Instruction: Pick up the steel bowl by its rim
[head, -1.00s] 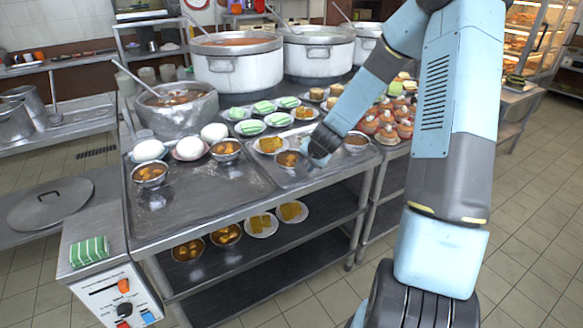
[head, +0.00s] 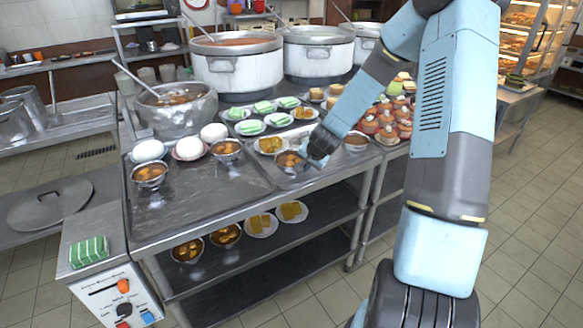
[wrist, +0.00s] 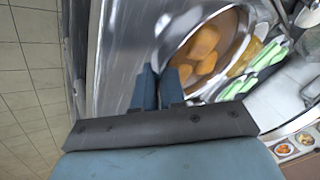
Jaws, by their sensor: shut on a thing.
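The steel bowl (head: 290,163), holding chunky orange-brown food, is at the right part of the steel counter, just left of my gripper (head: 306,161). In the wrist view the bowl (wrist: 168,50) is close, and its near rim meets the fingertips. My gripper (wrist: 160,76) is shut on the rim, with one finger on each side of it. In the head view the fingertips are small and partly hidden by the gripper's body. I cannot tell whether the bowl's base is clear of the counter.
Similar bowls stand on the counter, at its left (head: 150,174), near the eggs (head: 226,148) and right of my gripper (head: 356,142). A plate of yellow cake (head: 270,146) sits just behind the held bowl. Large stockpots (head: 238,68) stand behind. The left tray (head: 200,205) has bare room in front.

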